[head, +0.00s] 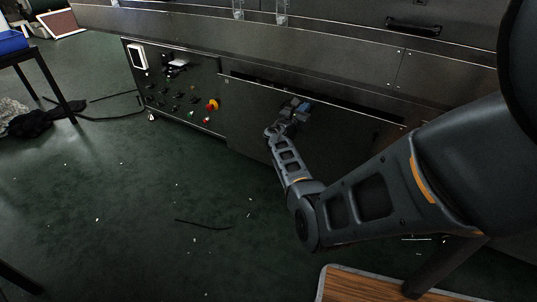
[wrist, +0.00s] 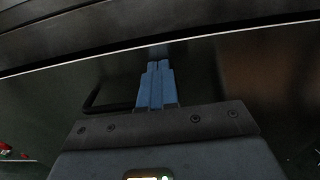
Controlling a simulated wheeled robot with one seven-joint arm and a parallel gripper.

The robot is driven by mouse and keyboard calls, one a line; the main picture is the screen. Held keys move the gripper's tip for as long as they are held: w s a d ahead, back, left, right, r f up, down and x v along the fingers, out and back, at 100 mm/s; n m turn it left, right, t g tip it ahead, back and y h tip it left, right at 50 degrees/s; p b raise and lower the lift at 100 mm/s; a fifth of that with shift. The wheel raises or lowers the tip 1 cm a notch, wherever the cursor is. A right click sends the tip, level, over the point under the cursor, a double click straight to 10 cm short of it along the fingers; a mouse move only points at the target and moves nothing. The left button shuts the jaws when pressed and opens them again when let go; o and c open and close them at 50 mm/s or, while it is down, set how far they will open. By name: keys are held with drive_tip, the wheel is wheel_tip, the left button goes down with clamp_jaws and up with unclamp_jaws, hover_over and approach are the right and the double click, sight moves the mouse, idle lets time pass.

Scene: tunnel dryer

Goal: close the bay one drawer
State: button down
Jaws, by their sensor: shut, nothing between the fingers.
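The drawer (head: 245,115) is a wide dark metal front low in the machine, right of the control panel. A dark gap shows along its top edge, so it seems to stand slightly out; how far I cannot tell. My gripper (head: 298,106) is at the upper middle of this front. In the wrist view the blue fingers of my gripper (wrist: 158,68) are together and empty, pointing at the drawer front (wrist: 235,80) just below its pale top edge. Whether they touch it I cannot tell. A black bar handle (wrist: 93,103) shows left of the fingers, partly hidden by my gripper.
A control panel (head: 178,88) with knobs and a red button is left of the drawer. A wood-topped surface (head: 345,285) with a pale rim is at the bottom right. A table with a blue bin (head: 12,41) stands far left. The green floor before the panel is mostly clear.

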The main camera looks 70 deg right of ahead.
drive_tip(key=shift+b+x, duration=0.45)
drive_tip(key=shift+x, duration=1)
drive_tip(key=shift+a, duration=0.1)
